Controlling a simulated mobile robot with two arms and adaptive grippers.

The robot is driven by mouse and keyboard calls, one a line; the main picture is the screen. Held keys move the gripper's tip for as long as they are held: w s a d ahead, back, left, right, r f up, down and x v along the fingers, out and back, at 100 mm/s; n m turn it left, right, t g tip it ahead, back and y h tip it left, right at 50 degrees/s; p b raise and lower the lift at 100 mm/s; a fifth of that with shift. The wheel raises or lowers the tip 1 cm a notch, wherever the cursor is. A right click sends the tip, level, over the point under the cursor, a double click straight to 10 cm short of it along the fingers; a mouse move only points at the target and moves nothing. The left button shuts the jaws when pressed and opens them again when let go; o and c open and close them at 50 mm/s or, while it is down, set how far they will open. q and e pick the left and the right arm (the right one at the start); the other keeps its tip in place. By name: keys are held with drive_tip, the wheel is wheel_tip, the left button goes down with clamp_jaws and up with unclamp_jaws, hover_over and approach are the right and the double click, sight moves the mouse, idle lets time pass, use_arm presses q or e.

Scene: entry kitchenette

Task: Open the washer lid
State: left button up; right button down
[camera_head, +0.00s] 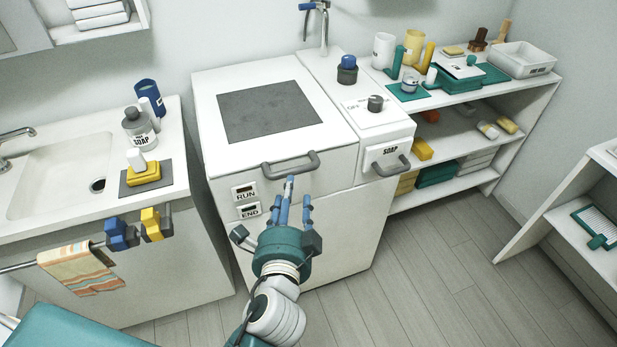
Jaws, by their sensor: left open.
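The white washer (222,150) stands in the middle against the wall. Its lid (210,110), with a grey panel (266,110) on top, lies shut and flat. A grey bar handle (308,168) sits on the lid's front edge. My left gripper (290,198) has blue fingers and a teal palm. It is open and empty, in front of the washer, with its fingertips pointing up towards the handle. The middle fingertip overlaps the handle's lower edge in the picture; I cannot tell whether they touch. My right gripper is not in view.
RUN (244,191) and END (249,210) buttons are on the washer front. A soap drawer (388,151) adjoins at right. A sink counter (178,170) with a towel rail stands left, a loaded shelf (545,85) right. The floor (440,265) at right is clear.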

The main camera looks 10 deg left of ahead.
sight(295, 173)
use_arm(q)
drive_tip(key=p+x, duration=0.1)
drive_tip(key=x, duration=0.7)
drive_tip(key=shift+w+f, duration=0.1)
drive_tip(key=shift+w, duration=0.25)
drive_tip(key=shift+w+a+f, duration=0.1)
drive_tip(key=shift+w+a, duration=0.05)
drive_tip(key=shift+w, duration=0.2)
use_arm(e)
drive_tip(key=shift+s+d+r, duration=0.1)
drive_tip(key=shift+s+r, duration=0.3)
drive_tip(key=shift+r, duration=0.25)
use_arm(q)
drive_tip(key=shift+c, duration=0.3)
clamp_jaws()
